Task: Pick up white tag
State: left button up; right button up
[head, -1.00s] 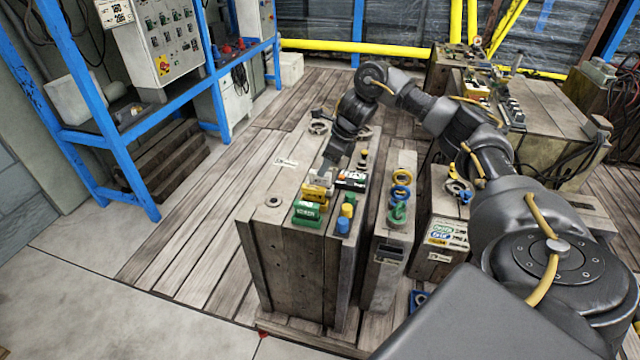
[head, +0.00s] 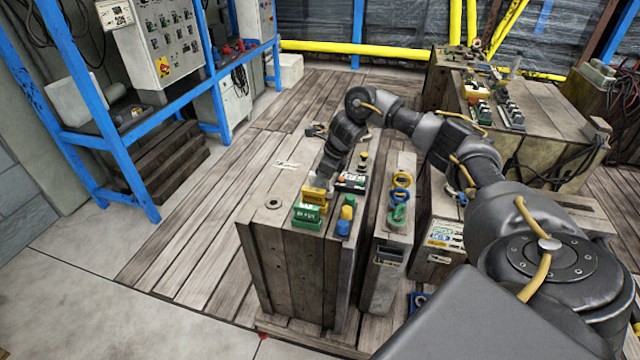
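My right gripper (head: 322,181) points down at the top of the grey mould block (head: 273,204), just behind a yellow tag (head: 314,194). The white tag is not clearly visible now; the gripper and yellow tag cover the spot where a pale piece showed earlier. The fingertips are small and partly hidden, so I cannot tell whether they are open or shut on anything. A green tag (head: 307,215) stands in front of the yellow one. A black tag with a white face (head: 351,181) lies to the right of the gripper. My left gripper is out of view.
Yellow and blue pegs (head: 345,220) stand on the block's right front. A narrower block (head: 379,270) with coloured rings is to its right, close by. A blue rack (head: 140,180) stands at left. Wooden floor boards (head: 200,250) left of the block are clear.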

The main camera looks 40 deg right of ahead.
grip_shut()
